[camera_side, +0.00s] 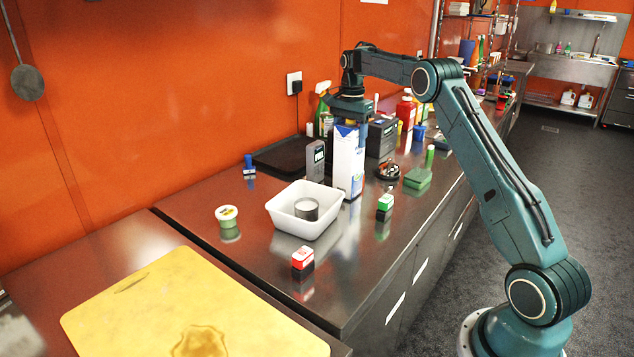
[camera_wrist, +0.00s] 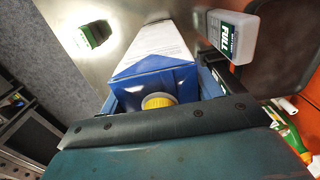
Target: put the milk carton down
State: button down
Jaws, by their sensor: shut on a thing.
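The milk carton (camera_side: 348,163) is white with a blue top and stands upright on the steel counter, or just above it; I cannot tell if its base touches. My gripper (camera_side: 352,121) is above it and shut on its upper part. In the wrist view the carton (camera_wrist: 152,60) shows its blue gable and yellow cap, held between the fingers of my gripper (camera_wrist: 160,95). The steel counter (camera_side: 350,270) is beneath it.
A white tub (camera_side: 285,218) with a metal tin stands close on the carton's left. A grey container (camera_side: 315,160) is behind it. The counter's front is mostly clear.

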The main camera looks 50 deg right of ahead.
jog(key=shift+f, duration=0.15)
dwell(0.3)
jog(key=shift+c, duration=1.6)
grip_release()
jog(key=shift+f, duration=0.15)
jog(key=shift+r, duration=3.85)
jog(key=shift+r, duration=0.1)
